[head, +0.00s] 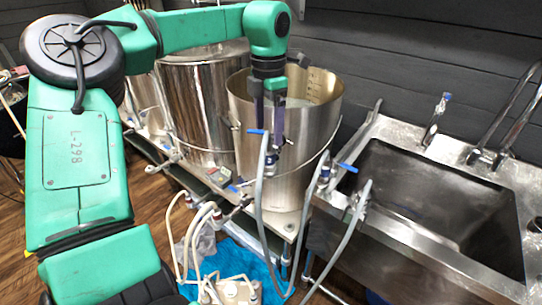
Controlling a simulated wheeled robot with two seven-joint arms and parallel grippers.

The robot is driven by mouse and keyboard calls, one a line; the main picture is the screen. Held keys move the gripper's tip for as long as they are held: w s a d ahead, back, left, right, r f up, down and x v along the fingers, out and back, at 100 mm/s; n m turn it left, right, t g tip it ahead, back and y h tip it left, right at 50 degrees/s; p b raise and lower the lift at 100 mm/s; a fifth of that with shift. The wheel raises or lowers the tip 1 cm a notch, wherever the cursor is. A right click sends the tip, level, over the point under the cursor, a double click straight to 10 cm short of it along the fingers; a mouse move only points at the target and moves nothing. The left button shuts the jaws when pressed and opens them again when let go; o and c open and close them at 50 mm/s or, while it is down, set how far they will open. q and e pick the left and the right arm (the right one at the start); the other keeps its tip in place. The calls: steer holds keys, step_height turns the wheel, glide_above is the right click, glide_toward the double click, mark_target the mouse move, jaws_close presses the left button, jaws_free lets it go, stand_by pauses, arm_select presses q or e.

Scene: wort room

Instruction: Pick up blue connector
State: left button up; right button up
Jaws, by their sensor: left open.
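My left gripper (269,132) points down in front of the open steel kettle (300,185). Its two dark fingers are apart. A small blue piece (256,131), possibly the connector or a valve handle, shows beside the fingertips at the top of a grey hose (261,180). I cannot tell whether they touch. Another blue piece (347,167) is on the valve by the sink, and one more blue piece (447,97) tops a tap fitting. Which one is the blue connector is unclear. My right gripper is not in view.
A steel sink (440,200) with a curved faucet (510,120) stands at the right. A second kettle (195,105) is behind my left arm. Several hoses hang at the front above a pump (232,290) and a blue cloth (240,262). The sink basin looks empty.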

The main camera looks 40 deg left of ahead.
mark_target(268, 150)
arm_select(q)
steer(key=f+p, duration=0.2)
steer(key=f, duration=0.6)
steer(key=shift+s+f+p, duration=0.15)
steer(key=shift+s+p, duration=0.05)
steer(key=shift+p, duration=0.1)
steer(key=shift+w+f, duration=0.1)
steer(key=shift+f, duration=0.15)
steer(key=shift+d, duration=0.1)
steer(key=c, duration=0.7)
jaws_close()
